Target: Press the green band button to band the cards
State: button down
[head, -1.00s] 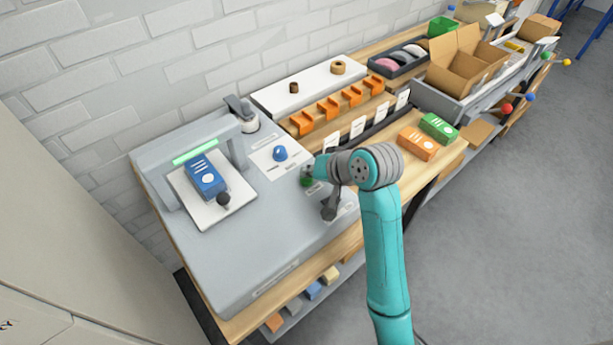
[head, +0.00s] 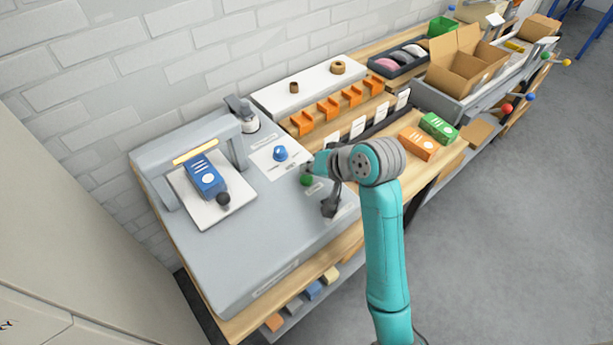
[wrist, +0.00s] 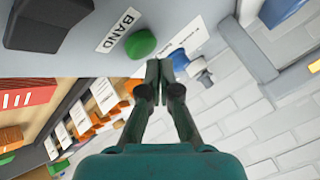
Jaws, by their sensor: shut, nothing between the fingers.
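The green band button (head: 306,180) sits on the grey machine's top, and in the wrist view the green button (wrist: 140,43) is beside a "BAND" label (wrist: 118,30). My gripper (wrist: 158,68) is shut and empty, its fingertips close to the button; I cannot tell whether they touch it. In the head view my gripper (head: 308,168) is just above the button. The blue card pack (head: 205,178) lies on a white plate (head: 190,207) under the machine's arch. The light strip (head: 195,152) on the arch glows amber.
Orange (head: 417,144) and green (head: 438,127) boxes lie on the bench to the right. An open cardboard box (head: 465,65) is farther back.

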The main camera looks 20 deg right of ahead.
aim_at(310, 179)
jog(key=shift+r, duration=0.25)
jog(key=shift+r, duration=2.4)
jog(key=shift+s, duration=0.1)
